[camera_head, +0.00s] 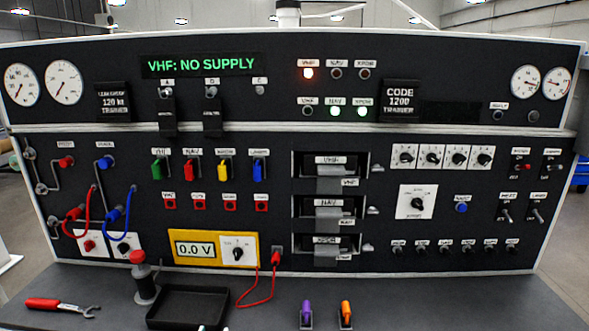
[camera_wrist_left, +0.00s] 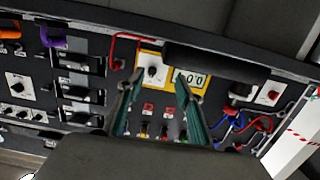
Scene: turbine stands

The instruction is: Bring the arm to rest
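My left gripper (camera_wrist_left: 158,80) shows only in the left wrist view. Its two fingers stand apart with nothing between them, so it is open and empty. Behind the fingers is the black control panel (camera_wrist_left: 45,75), seen upside down, with the yellow-framed meter (camera_wrist_left: 192,78) close to the fingertips in the picture. How far the fingers are from the panel is hard to tell. In the head view the whole panel (camera_head: 275,160) is visible and neither arm is in front of it. My right gripper is in neither view.
On the bench (camera_head: 450,300) before the panel are a red-handled tool (camera_head: 55,304), a red-topped post (camera_head: 141,275), a black tray (camera_head: 187,307), and purple (camera_head: 306,309) and orange (camera_head: 346,309) handles. The bench's right part is clear. A red lead (camera_head: 262,299) hangs near the tray.

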